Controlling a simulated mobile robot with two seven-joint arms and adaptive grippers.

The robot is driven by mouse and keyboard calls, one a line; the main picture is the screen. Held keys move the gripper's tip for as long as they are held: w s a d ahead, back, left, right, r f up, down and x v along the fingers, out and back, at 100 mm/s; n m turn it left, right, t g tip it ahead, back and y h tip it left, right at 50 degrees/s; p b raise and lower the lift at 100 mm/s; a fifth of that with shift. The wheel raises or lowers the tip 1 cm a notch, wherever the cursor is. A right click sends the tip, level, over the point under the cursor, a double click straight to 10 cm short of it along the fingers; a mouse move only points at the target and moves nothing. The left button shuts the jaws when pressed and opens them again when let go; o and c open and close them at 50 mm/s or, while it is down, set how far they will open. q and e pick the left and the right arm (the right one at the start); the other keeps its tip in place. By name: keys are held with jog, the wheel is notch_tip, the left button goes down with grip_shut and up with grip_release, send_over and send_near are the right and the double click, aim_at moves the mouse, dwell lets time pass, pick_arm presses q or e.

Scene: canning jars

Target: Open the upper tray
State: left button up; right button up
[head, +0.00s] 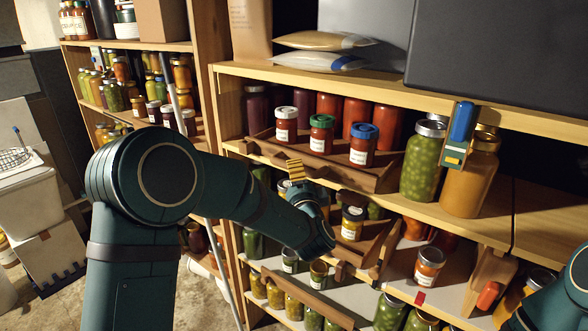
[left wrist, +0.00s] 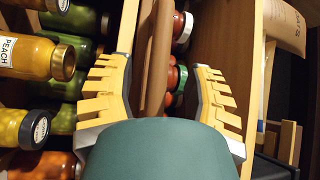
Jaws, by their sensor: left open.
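The upper tray (head: 375,182) is a brown wooden tray on the upper shelf in the head view. It holds small jars with white, green and blue lids. My left gripper (head: 297,172) is in front of its front board, and a yellow finger shows against the wood. In the left wrist view the gripper (left wrist: 162,82) is open, with a finger on each side of a brown board (left wrist: 155,55), which looks like the tray's front. I cannot tell whether the fingers touch it. My forearm and hand hide part of the tray's lower left. My right gripper is out of view.
A lower tray (head: 352,255) with jars is below. A green jar (head: 421,165) and an orange jar (head: 468,180) stand right of the upper tray. A blue-topped object (head: 461,125) is at the upper shelf edge. A PEACH jar (left wrist: 28,57) is close in the wrist view.

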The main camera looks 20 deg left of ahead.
pick_arm(q)
jog(key=shift+x, duration=1.85)
jog(key=shift+c, duration=0.3)
grip_shut()
